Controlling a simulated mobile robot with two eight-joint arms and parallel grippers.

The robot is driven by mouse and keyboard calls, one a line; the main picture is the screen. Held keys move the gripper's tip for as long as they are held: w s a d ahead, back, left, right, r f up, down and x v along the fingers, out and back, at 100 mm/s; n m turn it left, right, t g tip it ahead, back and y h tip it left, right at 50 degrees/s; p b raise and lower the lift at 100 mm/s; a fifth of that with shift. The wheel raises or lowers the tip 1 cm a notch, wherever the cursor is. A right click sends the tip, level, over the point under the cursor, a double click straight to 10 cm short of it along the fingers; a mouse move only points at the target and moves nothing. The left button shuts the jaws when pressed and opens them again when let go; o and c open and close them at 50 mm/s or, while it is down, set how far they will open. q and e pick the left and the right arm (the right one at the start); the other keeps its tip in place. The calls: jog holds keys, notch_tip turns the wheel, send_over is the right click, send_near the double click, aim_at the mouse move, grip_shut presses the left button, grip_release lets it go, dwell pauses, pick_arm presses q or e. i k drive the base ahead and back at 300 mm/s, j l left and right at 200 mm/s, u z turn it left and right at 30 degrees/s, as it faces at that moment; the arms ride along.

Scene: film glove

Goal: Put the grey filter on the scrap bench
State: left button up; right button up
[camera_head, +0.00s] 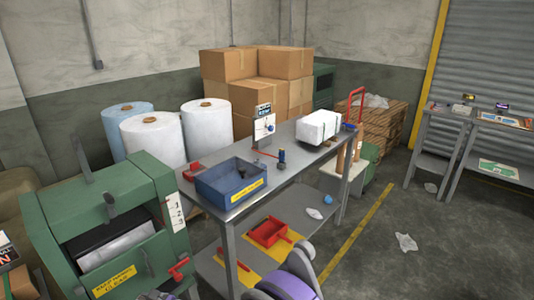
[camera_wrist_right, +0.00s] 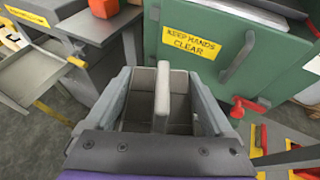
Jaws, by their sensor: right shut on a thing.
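My right gripper (camera_wrist_right: 163,78) is in the right wrist view, shut on a pale grey piece, which looks like the grey filter (camera_wrist_right: 162,95). Its upright bar stands between the two grey fingers, with flat panels behind it, and the fingers hide its sides. In the head view only part of my purple and grey right arm shows at the bottom edge; the gripper and filter are not clear there. Grey benches (camera_head: 446,120) stand at the right in the head view. I cannot tell which surface is the scrap bench. My left gripper is not in view.
The green machine (camera_head: 120,225) with the keep-hands-clear label stands close at the left. The long metal bench (camera_head: 228,212) carries a blue bin (camera_head: 232,180) and a white block (camera_head: 319,127). A red tray (camera_head: 268,232) is on its lower shelf. Floor at right is mostly clear.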

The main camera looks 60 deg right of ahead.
aim_at(285, 148)
jog(key=l+z, duration=0.2)
jog(key=l, duration=1.35)
jog(key=i+l+z, duration=0.1)
jog(key=l, duration=1.15)
jog(key=i+z, duration=0.05)
